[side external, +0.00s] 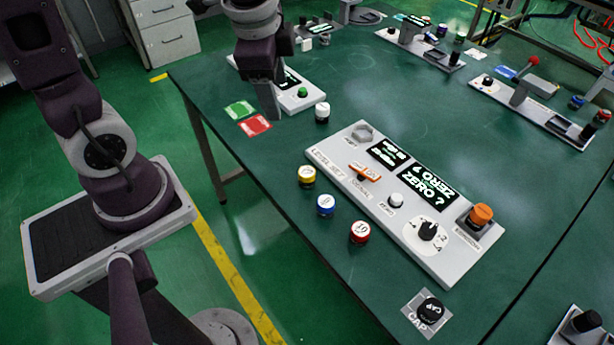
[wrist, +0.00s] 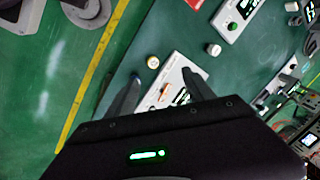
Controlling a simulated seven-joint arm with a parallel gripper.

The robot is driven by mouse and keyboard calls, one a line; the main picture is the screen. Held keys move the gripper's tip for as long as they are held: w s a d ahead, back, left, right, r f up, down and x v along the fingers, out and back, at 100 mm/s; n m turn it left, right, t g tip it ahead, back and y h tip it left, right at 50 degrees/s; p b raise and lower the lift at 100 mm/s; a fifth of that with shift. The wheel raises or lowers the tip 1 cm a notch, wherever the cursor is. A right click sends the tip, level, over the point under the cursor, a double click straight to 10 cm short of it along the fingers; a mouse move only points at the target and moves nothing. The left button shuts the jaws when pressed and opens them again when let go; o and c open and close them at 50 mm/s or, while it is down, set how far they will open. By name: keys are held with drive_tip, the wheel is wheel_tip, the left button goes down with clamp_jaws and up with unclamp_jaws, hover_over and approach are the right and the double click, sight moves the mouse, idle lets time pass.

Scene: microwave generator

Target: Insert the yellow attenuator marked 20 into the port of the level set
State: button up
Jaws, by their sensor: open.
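The yellow attenuator (side external: 307,175) stands upright on the green table beside the long grey level set (side external: 345,178). Its top marking is too small to read. A small round cap in the wrist view (wrist: 153,62), between and beyond my fingers, appears to be it. The port (side external: 362,132), a hexagonal metal fitting, is at the far left end of the level set and looks empty. My gripper (wrist: 160,88) is open and empty, its two fingers spread. In the side view my gripper (side external: 266,98) is above the table's left side, apart from the yellow attenuator.
A blue attenuator (side external: 325,205) and a red one marked 10 (side external: 360,232) stand in line beside the level set. A white-topped cylinder (side external: 322,112), green and red cards (side external: 255,125) and a smaller instrument (side external: 300,98) lie near my gripper. A black cap (side external: 430,310) sits at the front.

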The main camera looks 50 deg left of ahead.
sight(307, 172)
drive_tip(key=w+f+m+g, duration=0.1)
drive_tip(key=w+f+m, duration=0.1)
drive_tip(key=f, duration=0.6)
drive_tip(key=w+f+m+h, duration=0.1)
drive_tip(key=w+f+m, duration=0.1)
drive_tip(key=f, duration=0.5)
drive_tip(key=w+d+f+m+g, duration=0.1)
drive_tip(key=f+m, duration=0.3)
drive_tip(key=f, duration=0.4)
drive_tip(key=shift+w+f+g+h, duration=0.3)
drive_tip(key=shift+w, duration=0.2)
clamp_jaws()
